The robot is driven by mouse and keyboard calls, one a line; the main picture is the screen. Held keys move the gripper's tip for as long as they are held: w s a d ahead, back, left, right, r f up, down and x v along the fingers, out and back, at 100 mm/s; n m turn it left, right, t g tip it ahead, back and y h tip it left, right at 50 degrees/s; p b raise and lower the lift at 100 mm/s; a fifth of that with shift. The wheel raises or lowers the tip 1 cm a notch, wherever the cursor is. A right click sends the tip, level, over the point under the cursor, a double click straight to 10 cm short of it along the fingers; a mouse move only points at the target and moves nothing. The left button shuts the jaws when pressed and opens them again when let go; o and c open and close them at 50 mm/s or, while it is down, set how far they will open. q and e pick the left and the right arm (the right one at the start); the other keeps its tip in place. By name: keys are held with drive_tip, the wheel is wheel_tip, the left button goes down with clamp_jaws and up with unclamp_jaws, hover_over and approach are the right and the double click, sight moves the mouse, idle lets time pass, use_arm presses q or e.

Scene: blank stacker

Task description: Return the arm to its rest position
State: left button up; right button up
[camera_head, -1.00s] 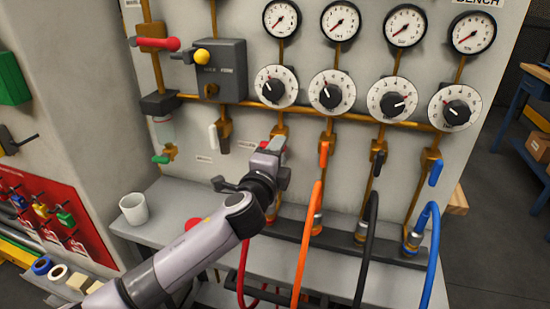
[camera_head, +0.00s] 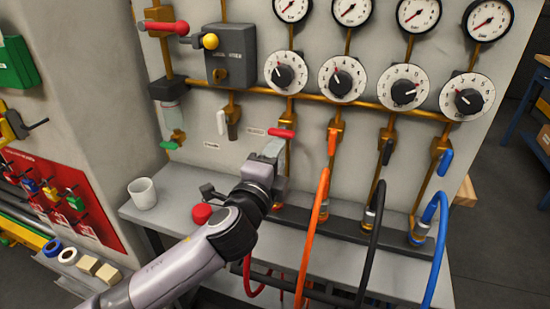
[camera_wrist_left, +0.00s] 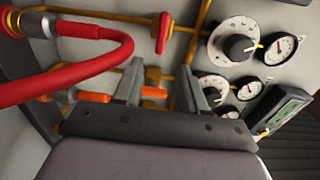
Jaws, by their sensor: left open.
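My left arm reaches in from the lower left in the head view. Its gripper (camera_head: 270,152) is in front of the panel, just below the red valve handle (camera_head: 282,133). In the left wrist view the two fingers of this gripper (camera_wrist_left: 165,88) stand apart with nothing held between them. The red handle also shows there (camera_wrist_left: 164,32), beyond the fingers. A red hose (camera_wrist_left: 90,75) crosses the left of that view, close to the gripper. My right gripper does not show.
Orange (camera_head: 316,225), black (camera_head: 373,235) and blue (camera_head: 436,235) hoses rise right of my arm. A white cup (camera_head: 142,194) and a red button (camera_head: 202,212) are on the grey shelf (camera_head: 335,262). Dials (camera_head: 285,73) and gauges line the panel above.

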use_arm(q)
drive_tip(key=s+a+f+n+g+y, duration=0.1)
drive_tip(key=s+a+f+n+g, duration=0.1)
drive_tip(key=s+a+f+n, duration=0.45)
drive_tip(key=s+a+f+n+g, duration=0.1)
drive_tip(key=s+f+n+g, duration=0.3)
drive_tip(key=f, duration=0.6)
drive_tip(key=s+a+f+n+t+y, duration=0.1)
drive_tip(key=s+a+f+n, duration=0.4)
drive_tip(key=f, duration=0.4)
drive_tip(key=s+a+f+n+g, duration=0.1)
drive_tip(key=s+a+f+n, duration=0.1)
drive_tip(key=s, duration=0.3)
drive_tip(key=s+a+f+n+y, duration=0.1)
drive_tip(key=s+a+f+n, duration=0.1)
drive_tip(key=s+a, duration=0.3)
drive_tip(key=shift+s+f+g, duration=0.4)
drive_tip(key=shift+s+f, duration=0.35)
drive_tip(key=shift+s, duration=0.05)
